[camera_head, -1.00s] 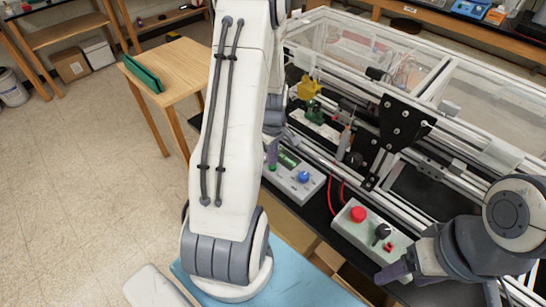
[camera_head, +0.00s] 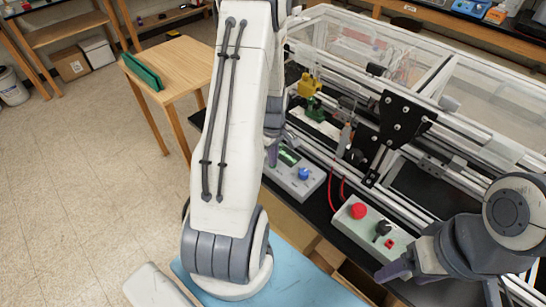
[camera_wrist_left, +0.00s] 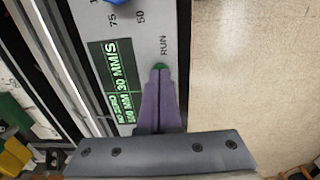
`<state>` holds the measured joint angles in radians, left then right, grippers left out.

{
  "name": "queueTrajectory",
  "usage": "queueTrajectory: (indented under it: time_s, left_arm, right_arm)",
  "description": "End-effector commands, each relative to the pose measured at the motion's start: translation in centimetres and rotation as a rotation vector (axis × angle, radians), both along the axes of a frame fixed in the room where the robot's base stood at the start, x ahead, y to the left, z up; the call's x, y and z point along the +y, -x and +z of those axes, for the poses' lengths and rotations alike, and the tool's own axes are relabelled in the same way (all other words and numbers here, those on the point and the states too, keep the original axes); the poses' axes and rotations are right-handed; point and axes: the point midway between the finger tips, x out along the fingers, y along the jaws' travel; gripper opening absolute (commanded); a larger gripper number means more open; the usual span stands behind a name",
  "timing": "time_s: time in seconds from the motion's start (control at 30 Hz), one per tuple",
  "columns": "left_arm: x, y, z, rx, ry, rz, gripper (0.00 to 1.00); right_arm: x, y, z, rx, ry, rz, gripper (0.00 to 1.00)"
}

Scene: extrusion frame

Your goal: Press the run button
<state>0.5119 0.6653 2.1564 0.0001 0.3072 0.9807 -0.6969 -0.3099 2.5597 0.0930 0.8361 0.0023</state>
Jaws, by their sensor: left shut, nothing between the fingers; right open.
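The grey control box (camera_head: 306,187) with a blue knob and green display stands on the black bench edge in the head view. In the left wrist view its panel (camera_wrist_left: 148,30) shows the word RUN and a green button (camera_wrist_left: 160,66) just below it. My left gripper (camera_wrist_left: 159,72) is shut and empty, with its purple fingertips at the green button and covering part of it. I cannot tell whether they touch it. In the head view the left gripper (camera_head: 272,157) is at the box's left end. My right gripper (camera_head: 397,270) is open, near the second box.
The second control box (camera_head: 350,225) has a red mushroom button (camera_head: 358,211), a black knob and a small red switch. The extrusion frame (camera_head: 400,125) with clear covers rises behind both boxes. A wooden table (camera_head: 180,70) stands at the left, with open floor before it.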

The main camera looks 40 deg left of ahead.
Motion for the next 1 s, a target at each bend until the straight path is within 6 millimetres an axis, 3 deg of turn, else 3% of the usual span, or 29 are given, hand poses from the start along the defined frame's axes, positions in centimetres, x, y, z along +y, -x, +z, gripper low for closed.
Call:
queueTrajectory:
  time_s: [0.03, 0.23, 0.5, 0.6, 0.8, 1.0]
  left_arm:
    - [-0.3, 0.5, -1.3, 0.014, 0.008, 0.000, 0.00]
    - [-0.3, 0.5, -0.5, 0.013, 0.007, 0.000, 0.00]
    - [-0.3, 0.4, 4.9, -0.003, -0.002, -0.001, 0.00]
    - [-0.2, 0.2, 6.0, -0.011, -0.006, -0.001, 0.00]
    - [-0.2, 0.2, 10.3, -0.012, -0.006, -0.001, 0.00]
    - [-0.2, 0.3, 13.3, -0.008, -0.004, -0.001, 0.00]
  right_arm:
    - [0.0, 0.0, -0.5, 0.000, 0.000, 0.000, 0.71]
    - [0.0, 0.0, 0.2, 0.000, 0.000, 0.000, 0.71]
    - [0.0, 0.0, 4.5, 0.000, 0.000, 0.004, 0.71]
    - [0.0, 0.0, 2.9, -0.001, -0.001, 0.003, 0.71]
    - [0.0, 0.0, 2.0, 0.001, 0.001, 0.001, 0.71]
    - [0.0, 0.0, 1.6, 0.000, 0.000, 0.000, 0.71]
